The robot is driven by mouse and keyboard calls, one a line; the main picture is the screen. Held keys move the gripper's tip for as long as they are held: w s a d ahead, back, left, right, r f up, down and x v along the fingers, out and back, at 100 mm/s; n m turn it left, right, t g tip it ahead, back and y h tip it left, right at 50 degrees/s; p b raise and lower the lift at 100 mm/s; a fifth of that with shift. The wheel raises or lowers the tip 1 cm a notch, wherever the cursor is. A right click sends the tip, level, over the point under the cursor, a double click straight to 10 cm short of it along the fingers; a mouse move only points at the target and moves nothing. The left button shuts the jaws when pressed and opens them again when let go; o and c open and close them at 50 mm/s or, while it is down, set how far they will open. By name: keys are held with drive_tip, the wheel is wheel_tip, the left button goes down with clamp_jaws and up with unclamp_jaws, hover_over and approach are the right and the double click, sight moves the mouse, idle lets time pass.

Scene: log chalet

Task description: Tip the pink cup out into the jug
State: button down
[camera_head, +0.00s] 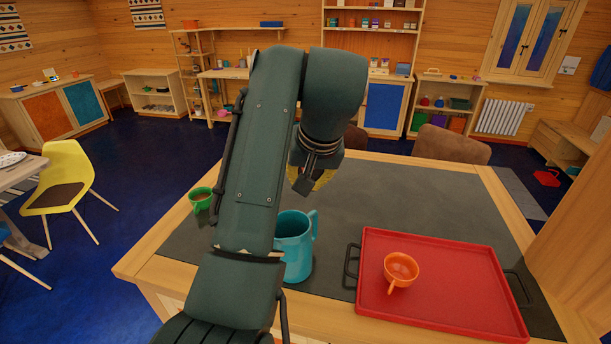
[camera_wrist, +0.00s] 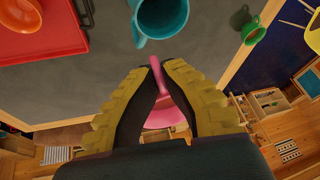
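The pink cup (camera_wrist: 158,116) shows in the wrist view, partly hidden between and behind my fingers. A thin pink strip, apparently its handle, runs between the fingertips. My gripper (camera_wrist: 161,70) is closed on this strip. In the head view my gripper (camera_head: 312,182) is above the table, beyond the jug, and the pink cup is hidden there. The blue-teal jug (camera_head: 293,247) stands upright on the dark table top, left of the red tray, partly covered by my arm. It also shows at the top of the wrist view (camera_wrist: 158,20). The cup's contents cannot be seen.
A red tray (camera_head: 385,308) with dark handles holds an orange cup (camera_head: 401,268). A green cup (camera_head: 201,199) stands near the table's left edge. The table's far middle and right (camera_head: 420,200) are clear. Brown chair backs (camera_head: 452,146) stand along the far edge.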

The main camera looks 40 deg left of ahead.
drive_tip(key=shift+f+n+t+h, duration=0.3)
drive_tip(key=shift+f+t+h, duration=0.1)
drive_tip(key=shift+f+t, duration=0.95)
drive_tip(key=t, duration=0.2)
drive_tip(key=f+n+t+h+b, duration=0.1)
drive_tip(key=t, duration=0.2)
drive_tip(key=n+t, duration=0.1)
drive_tip(key=t, duration=0.1)
drive_tip(key=shift+f+h, duration=0.3)
drive_tip(key=shift+f, duration=0.05)
drive_tip(key=shift+s+f+n+t+b, duration=0.1)
drive_tip(key=shift+f+n+t+b, duration=0.2)
drive_tip(key=shift+t+b, duration=1.45)
drive_tip(key=shift+f+n+b, duration=0.3)
drive_tip(key=shift+n+b, duration=0.1)
drive_tip(key=shift+b, duration=2.3)
